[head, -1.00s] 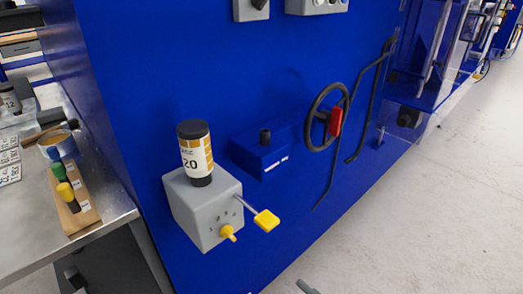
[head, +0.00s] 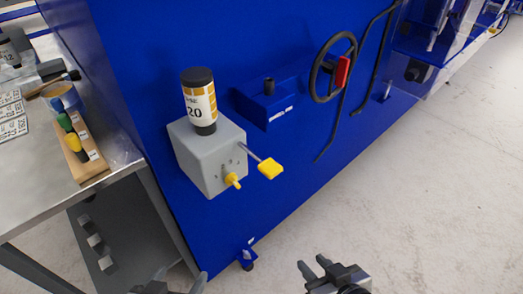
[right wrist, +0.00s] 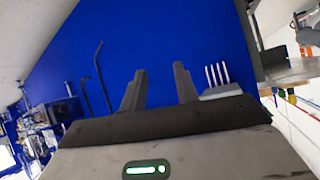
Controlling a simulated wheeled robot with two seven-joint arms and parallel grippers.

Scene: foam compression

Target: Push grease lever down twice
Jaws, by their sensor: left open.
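The grease lever is a thin metal rod with a yellow square paddle (head: 270,168). It sticks out from the front right of a grey box (head: 208,160) on the blue panel. A black-capped cartridge marked 20 (head: 199,100) stands on the box. A small yellow knob (head: 232,181) is on the box front. My left gripper (head: 178,278) is open at the bottom edge, partly cut off, well below the box. My right gripper (head: 316,268) is open and empty, below and right of the paddle. Its fingers show apart in the right wrist view (right wrist: 160,88).
The blue panel (head: 150,60) carries a black handwheel (head: 333,68) with a red part and black hoses. A metal table (head: 30,185) with a wooden bottle rack (head: 82,150) stands at left. The floor (head: 420,200) at right is clear.

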